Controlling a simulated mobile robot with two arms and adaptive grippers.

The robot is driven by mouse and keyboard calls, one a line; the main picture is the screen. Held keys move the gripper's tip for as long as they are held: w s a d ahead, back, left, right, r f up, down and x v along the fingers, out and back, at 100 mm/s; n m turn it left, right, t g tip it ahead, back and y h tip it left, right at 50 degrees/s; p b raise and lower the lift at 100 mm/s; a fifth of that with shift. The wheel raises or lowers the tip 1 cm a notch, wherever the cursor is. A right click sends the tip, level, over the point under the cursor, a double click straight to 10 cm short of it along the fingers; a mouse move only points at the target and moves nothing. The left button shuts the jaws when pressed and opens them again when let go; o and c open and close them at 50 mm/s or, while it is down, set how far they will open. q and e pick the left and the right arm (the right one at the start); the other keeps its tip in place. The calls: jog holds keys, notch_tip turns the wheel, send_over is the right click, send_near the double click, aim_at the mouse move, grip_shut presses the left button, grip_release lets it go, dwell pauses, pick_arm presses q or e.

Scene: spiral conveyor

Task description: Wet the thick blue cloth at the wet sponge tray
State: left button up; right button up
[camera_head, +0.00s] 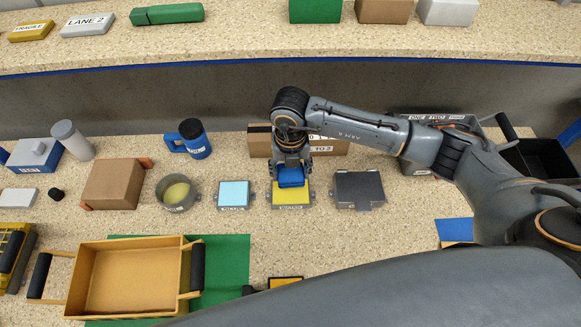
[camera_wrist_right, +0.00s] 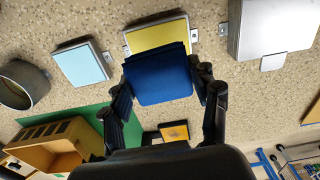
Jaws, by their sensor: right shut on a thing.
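My right gripper (camera_head: 290,171) is shut on the thick blue cloth (camera_head: 291,178), which looks like a folded dark blue pad. The cloth also shows between the fingers in the right wrist view (camera_wrist_right: 158,78). It is over the tray with the yellow sponge pad (camera_head: 291,194) and covers part of its pad. The yellow pad also shows beyond the cloth in the right wrist view (camera_wrist_right: 157,36). I cannot tell whether the cloth touches the pad. The tray's label is too small to read. My left gripper is not in view.
A light blue pad tray (camera_head: 234,194) is left of the yellow one, and a dark grey box (camera_head: 359,188) is right. A cardboard box (camera_head: 330,146) stands close behind. A round pot (camera_head: 177,194) and a blue mug (camera_head: 195,140) are farther left. A yellow crate (camera_head: 130,281) is in front.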

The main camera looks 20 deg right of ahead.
aim_at(291, 192)
dwell(0.4)
notch_tip(291, 192, down, 6)
jog(key=b, duration=0.5)
jog(key=shift+f+b, duration=0.5)
jog(key=shift+b, duration=0.05)
dwell(0.8)
jog(key=shift+s+f, duration=0.1)
jog(key=shift+f, duration=0.1)
dwell(1.1)
jog(key=shift+r+p, duration=0.55)
jog(key=shift+r, duration=0.35)
jog(key=shift+r+p, duration=1.8)
jog(key=shift+r, duration=0.9)
